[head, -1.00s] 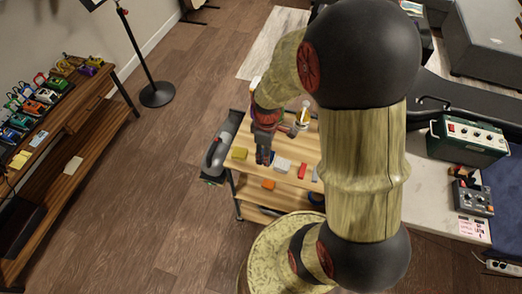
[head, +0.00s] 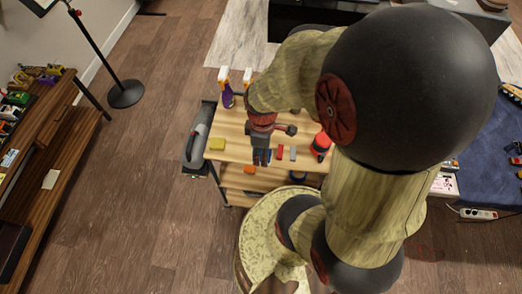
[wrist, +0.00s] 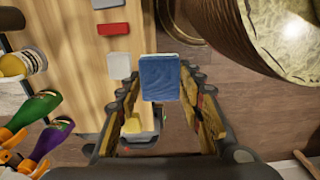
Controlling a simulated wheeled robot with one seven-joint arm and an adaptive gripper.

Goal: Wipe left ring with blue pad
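The blue pad (wrist: 161,78) is between the fingertips of my gripper (wrist: 160,85) in the wrist view, with a finger against each side. It looks closer to the camera than the blocks on the cart top. In the head view my gripper (head: 262,156) points down over the front edge of the wooden cart, and the pad shows only as a small blue patch at the fingertips. I cannot make out the left ring in either view.
The wooden cart top (head: 232,152) holds a yellow block (head: 217,143), a red block (head: 280,151), a grey block (head: 293,153), a red and black container (head: 321,146) and spray bottles (head: 228,98). An orange block (head: 250,170) lies lower. A stand (head: 126,94) is left.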

